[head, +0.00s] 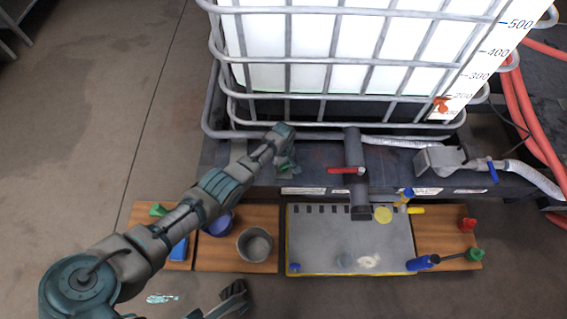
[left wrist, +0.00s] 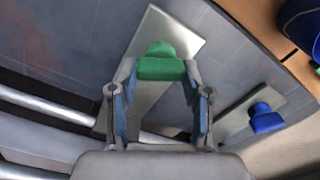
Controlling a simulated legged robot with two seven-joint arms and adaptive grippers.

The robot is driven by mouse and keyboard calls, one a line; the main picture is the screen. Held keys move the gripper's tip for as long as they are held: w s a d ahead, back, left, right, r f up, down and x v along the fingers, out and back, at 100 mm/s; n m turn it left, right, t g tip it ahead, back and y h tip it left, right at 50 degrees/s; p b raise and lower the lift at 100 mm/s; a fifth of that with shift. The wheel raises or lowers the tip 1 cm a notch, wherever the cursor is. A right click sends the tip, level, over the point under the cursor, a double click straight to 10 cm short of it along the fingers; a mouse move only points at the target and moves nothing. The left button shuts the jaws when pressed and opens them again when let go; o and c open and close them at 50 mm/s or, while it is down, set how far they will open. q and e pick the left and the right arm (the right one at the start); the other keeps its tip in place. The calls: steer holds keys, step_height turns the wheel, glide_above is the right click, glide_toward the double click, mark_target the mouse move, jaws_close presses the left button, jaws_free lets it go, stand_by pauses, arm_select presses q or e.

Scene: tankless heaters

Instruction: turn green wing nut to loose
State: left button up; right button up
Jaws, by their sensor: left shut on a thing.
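The green wing nut (left wrist: 160,67) sits on a light metal plate (left wrist: 178,30) in the left wrist view. My left gripper (left wrist: 160,80) is shut on it, with one finger on each side. A blue wing nut (left wrist: 266,118) on a similar plate stands to the right in the left wrist view, apart from the gripper.
The caged white tank (head: 330,60) rises behind my gripper. A pipe with a red handle (head: 346,170) stands to its right. Wooden boards (head: 215,255) with a metal pot (head: 255,245) and a grey mat (head: 320,235) with tools lie in front. Bare floor is at left.

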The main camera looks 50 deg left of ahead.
arm_select(q)
steer(key=shift+w+d+r+n, duration=0.1)
steer(key=shift+w+r+n, duration=0.3)
steer(key=shift+n, duration=0.2)
steer(key=shift+f, duration=0.1)
steer(key=o, duration=1.2)
steer(key=shift+f, duration=0.1)
steer(key=shift+c, duration=0.2)
steer(key=shift+s, duration=0.1)
steer(key=shift+s, duration=0.1)
step_height(320, 180, up, 12)
steer(key=shift+f, duration=0.1)
